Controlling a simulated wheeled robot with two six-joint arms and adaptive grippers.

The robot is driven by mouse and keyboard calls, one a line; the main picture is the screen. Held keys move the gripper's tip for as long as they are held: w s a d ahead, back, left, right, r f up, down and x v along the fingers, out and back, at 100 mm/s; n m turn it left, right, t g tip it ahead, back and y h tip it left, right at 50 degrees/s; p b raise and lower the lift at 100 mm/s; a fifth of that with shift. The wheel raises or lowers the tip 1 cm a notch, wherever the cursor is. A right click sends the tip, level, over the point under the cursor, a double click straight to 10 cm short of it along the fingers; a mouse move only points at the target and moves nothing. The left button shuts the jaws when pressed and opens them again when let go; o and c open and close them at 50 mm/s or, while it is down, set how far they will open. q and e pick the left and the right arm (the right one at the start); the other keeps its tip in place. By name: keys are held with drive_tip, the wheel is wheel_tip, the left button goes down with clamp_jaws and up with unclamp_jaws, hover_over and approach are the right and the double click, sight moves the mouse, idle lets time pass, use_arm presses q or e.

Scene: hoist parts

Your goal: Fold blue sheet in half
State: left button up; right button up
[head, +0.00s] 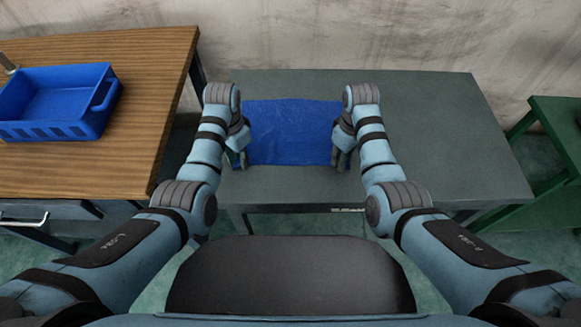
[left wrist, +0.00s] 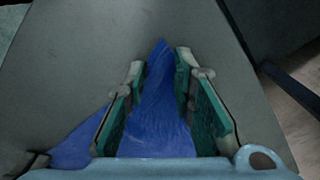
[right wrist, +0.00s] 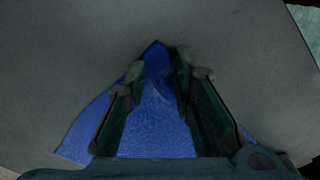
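The blue sheet (head: 292,130) lies spread on the grey table, its near edge toward me. My left gripper (head: 239,160) is at its near left corner and my right gripper (head: 341,160) is at its near right corner. In the left wrist view, the open left fingers (left wrist: 159,85) stand on either side of a corner of the sheet (left wrist: 160,115). In the right wrist view, the open right fingers (right wrist: 158,80) stand on either side of the other corner of the sheet (right wrist: 155,120). Gaps show between the pads and the corners.
The grey table (head: 430,130) is bare to the right of the sheet. A wooden table (head: 120,165) stands at the left with a blue crate (head: 60,130) on it. A green table (head: 560,115) stands at the far right. A wall is behind.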

use_arm(q)
drive_tip(key=shift+f, duration=0.2)
clamp_jaws()
use_arm(e)
drive_tip(key=shift+f, duration=0.2)
clamp_jaws()
drive_tip(key=shift+d, duration=0.1)
use_arm(q)
drive_tip(key=shift+r, duration=0.15)
use_arm(e)
drive_tip(key=shift+r, duration=0.1)
